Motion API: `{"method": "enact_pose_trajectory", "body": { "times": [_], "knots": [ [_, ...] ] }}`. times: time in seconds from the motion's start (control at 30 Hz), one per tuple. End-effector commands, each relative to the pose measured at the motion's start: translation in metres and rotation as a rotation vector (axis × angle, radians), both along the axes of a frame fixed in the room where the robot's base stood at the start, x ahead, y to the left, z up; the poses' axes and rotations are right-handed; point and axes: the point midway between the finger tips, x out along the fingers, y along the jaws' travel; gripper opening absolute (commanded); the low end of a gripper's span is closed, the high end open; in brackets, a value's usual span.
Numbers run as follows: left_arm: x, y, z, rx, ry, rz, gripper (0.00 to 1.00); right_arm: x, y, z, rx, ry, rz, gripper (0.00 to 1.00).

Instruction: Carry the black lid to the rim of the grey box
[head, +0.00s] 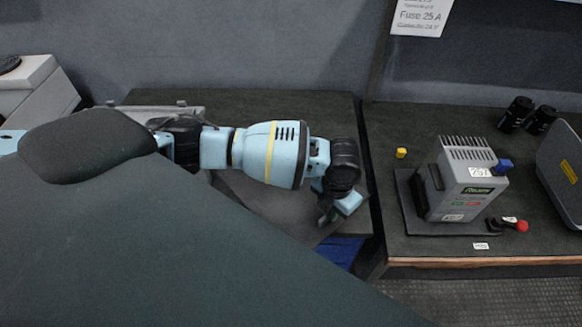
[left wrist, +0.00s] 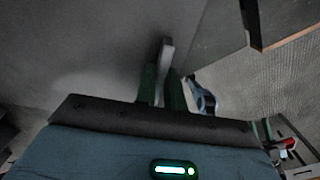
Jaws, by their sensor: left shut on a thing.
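The black lid (head: 262,203) looks like a smooth, dark flat panel under my left forearm, in front of the left bench. My left gripper (head: 328,212) is at its right end, shut. In the left wrist view the fingers (left wrist: 162,92) close on a narrow grey upright piece, seemingly part of the lid; the contact is hard to make out. A light grey edge with small knobs (head: 140,108), seemingly the rim of the grey box, shows behind my arm, which hides most of it. The lid is apart from this edge, nearer the camera. My right gripper is not in view.
A grey finned device (head: 465,180) with a blue knob and a red-tipped lever stands on the right bench (head: 425,247). A yellow cube (head: 401,153), black cylinders (head: 517,113) and a dark, light-rimmed panel (head: 563,172) are near it. A gap separates the benches.

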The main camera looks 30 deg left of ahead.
Motion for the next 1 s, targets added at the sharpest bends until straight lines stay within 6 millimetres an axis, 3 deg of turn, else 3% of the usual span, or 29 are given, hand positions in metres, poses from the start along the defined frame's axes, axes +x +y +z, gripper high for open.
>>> {"method": "enact_pose_trajectory", "body": {
  "times": [0.4, 0.57, 0.77, 1.0],
  "knots": [
    [0.001, 0.000, 0.002, 0.001, -0.002, 0.000, 0.00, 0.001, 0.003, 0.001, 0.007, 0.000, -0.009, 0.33],
    [0.001, 0.000, 0.012, 0.000, -0.004, 0.000, 0.00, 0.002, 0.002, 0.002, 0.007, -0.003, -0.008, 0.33],
    [0.003, 0.000, 0.050, -0.001, -0.009, 0.000, 0.00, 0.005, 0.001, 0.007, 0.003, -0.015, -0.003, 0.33],
    [0.002, 0.000, 0.109, 0.000, -0.009, 0.001, 0.00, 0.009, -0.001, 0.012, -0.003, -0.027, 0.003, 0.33]
  ]
}}
